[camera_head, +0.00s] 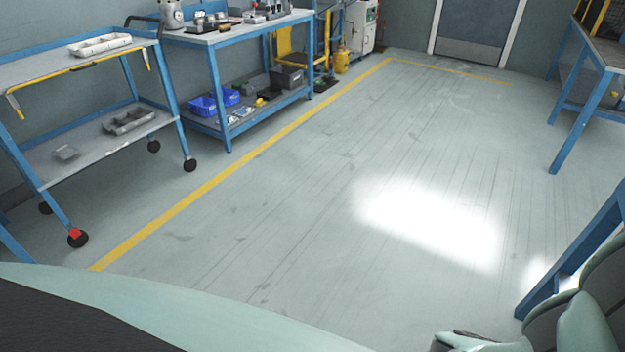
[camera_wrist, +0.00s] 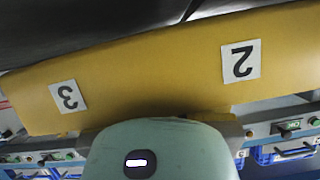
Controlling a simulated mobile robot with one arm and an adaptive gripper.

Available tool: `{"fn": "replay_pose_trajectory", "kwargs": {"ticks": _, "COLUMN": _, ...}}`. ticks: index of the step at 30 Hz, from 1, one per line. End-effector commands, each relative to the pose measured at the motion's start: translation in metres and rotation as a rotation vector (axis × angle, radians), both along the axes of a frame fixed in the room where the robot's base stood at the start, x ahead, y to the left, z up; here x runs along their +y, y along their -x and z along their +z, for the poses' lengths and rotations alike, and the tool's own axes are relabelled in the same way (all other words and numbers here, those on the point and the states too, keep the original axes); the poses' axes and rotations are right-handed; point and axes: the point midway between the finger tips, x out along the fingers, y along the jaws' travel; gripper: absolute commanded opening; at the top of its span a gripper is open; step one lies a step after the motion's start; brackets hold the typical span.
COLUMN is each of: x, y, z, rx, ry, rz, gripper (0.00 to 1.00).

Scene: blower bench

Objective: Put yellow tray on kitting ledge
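In the wrist view, a broad yellow surface (camera_wrist: 150,75) spans the picture, tilted, with white labels reading 3 and 2 upside down. I cannot tell whether it is the yellow tray or part of the ledge. A rounded pale green housing with a small white light, apparently my gripper (camera_wrist: 160,148), overlaps its lower edge. Fingertips are hidden, so neither opening nor grip shows. No yellow tray or kitting ledge can be made out in the head view.
A blue wheeled cart (camera_head: 60,78) with grey trays stands at left. Beside it is a blue workbench (camera_head: 225,38) with tools and blue bins (camera_head: 203,106). Blue table legs (camera_head: 585,105) stand at right. The middle floor (camera_head: 330,170) is clear, with a yellow line along its left side.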

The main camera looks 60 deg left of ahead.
Motion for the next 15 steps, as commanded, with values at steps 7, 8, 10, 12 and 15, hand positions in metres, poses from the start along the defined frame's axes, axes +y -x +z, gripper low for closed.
{"fn": "replay_pose_trajectory", "kwargs": {"ticks": 7, "x": 0.0034, "y": 0.0017, "z": -0.0161, "rx": -0.003, "ry": 0.004, "rz": -0.004, "gripper": 0.00}}
{"fn": "replay_pose_trajectory", "kwargs": {"ticks": 8, "x": 0.0034, "y": 0.0017, "z": -0.0161, "rx": -0.003, "ry": 0.003, "rz": -0.004, "gripper": 0.00}}
{"fn": "replay_pose_trajectory", "kwargs": {"ticks": 10, "x": 0.0034, "y": 0.0017, "z": -0.0161, "rx": -0.003, "ry": 0.003, "rz": -0.004, "gripper": 0.00}}
{"fn": "replay_pose_trajectory", "kwargs": {"ticks": 12, "x": 0.0035, "y": 0.0016, "z": -0.0177, "rx": -0.003, "ry": 0.002, "rz": -0.004, "gripper": 0.00}}
{"fn": "replay_pose_trajectory", "kwargs": {"ticks": 15, "x": 0.0039, "y": 0.0015, "z": -0.0186, "rx": -0.001, "ry": 0.001, "rz": -0.004, "gripper": 0.05}}
